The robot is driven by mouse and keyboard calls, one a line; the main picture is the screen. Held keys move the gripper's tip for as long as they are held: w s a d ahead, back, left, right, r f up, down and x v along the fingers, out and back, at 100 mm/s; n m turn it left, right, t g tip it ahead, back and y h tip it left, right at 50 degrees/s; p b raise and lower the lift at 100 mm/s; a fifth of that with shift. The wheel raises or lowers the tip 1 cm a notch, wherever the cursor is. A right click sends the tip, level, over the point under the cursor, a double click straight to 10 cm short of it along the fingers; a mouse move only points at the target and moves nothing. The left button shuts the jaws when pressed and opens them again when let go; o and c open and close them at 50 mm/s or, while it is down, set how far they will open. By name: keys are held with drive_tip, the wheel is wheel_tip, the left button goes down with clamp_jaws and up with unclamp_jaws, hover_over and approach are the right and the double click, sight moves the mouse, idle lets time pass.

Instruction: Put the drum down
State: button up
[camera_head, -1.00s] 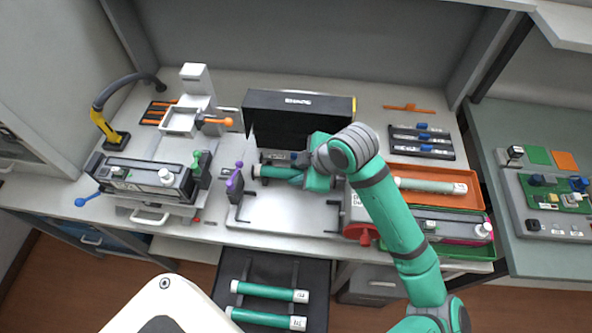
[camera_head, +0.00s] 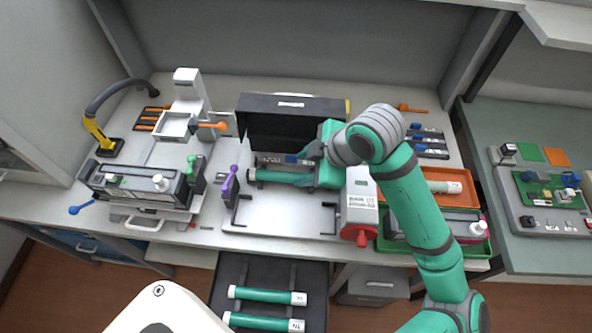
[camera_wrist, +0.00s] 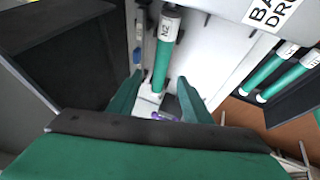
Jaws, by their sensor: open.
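The drum is a green roller with a white end marked N2. In the head view the drum (camera_head: 283,178) lies level along the back of a pale plate (camera_head: 275,214), in front of a black hood. In the wrist view the drum (camera_wrist: 161,67) runs away from me, its near end between my fingers in the picture. My gripper (camera_head: 312,158) is above and partly over the drum's right part, hiding it. In the wrist view my gripper (camera_wrist: 158,80) has its two green fingers spread, with nothing clamped between them. Exact contact beneath the drum is hidden.
The black hood (camera_head: 290,125) stands close behind. A purple lever (camera_head: 229,185) is at the plate's left, and a white block with a red knob (camera_head: 361,236) at its right. More green drums (camera_head: 268,296) lie in a dark drawer below. A toner unit (camera_head: 138,184) stands left.

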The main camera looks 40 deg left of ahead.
drive_tip(key=shift+v, duration=1.95)
